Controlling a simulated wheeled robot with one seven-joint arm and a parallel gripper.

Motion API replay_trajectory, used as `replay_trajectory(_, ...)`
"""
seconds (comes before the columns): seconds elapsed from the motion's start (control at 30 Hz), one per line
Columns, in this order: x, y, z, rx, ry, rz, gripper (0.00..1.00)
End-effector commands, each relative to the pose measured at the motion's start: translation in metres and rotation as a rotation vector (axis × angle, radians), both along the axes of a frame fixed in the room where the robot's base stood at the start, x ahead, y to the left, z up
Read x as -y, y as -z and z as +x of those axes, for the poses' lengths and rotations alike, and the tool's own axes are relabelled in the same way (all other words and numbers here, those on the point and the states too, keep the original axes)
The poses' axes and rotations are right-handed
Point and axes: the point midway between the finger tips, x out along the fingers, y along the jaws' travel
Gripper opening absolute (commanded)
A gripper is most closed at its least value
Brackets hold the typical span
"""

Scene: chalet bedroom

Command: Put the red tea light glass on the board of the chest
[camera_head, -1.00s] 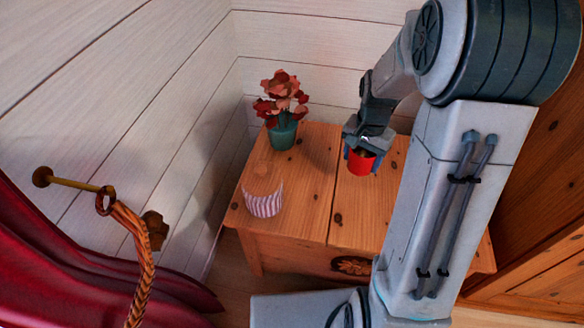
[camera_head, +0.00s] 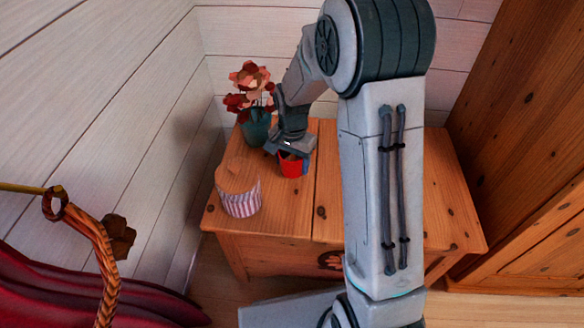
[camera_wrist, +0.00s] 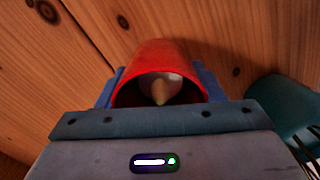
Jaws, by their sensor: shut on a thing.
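The red tea light glass (camera_head: 291,168) is between the blue fingers of my gripper (camera_head: 290,162), which is shut on it. In the wrist view the glass (camera_wrist: 152,52) shows its red rim and a pale candle inside, with a blue finger on each side. The glass is over the left part of the wooden board of the chest (camera_head: 283,212), just left of the seam. I cannot tell whether its base touches the board.
A teal pot with red flowers (camera_head: 257,129) stands on the board, close behind and left of my gripper. A striped round box (camera_head: 240,200) with a wooden lid stands at the front left. The board's front middle is clear. A wooden cabinet (camera_head: 520,130) is at the right.

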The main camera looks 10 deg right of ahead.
Motion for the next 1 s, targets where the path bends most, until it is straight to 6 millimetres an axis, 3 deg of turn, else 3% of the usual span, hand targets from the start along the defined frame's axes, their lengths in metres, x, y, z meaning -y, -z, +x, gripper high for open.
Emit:
replay_trajectory(0.03,0.000,0.013,0.000,-0.001,0.000,0.000,0.35)
replay_trajectory(0.1,0.000,0.019,0.000,-0.001,0.001,0.001,0.35)
replay_trajectory(0.47,0.000,0.021,0.000,0.000,-0.001,0.000,0.35)
replay_trajectory(0.5,0.000,0.020,0.000,0.000,-0.001,0.000,0.67)
replay_trajectory(0.57,0.000,0.020,0.000,0.000,-0.001,0.000,0.83)
replay_trajectory(0.87,0.000,0.019,0.000,0.000,-0.001,0.000,0.83)
replay_trajectory(1.0,0.000,0.005,0.001,0.003,-0.001,0.000,0.83)
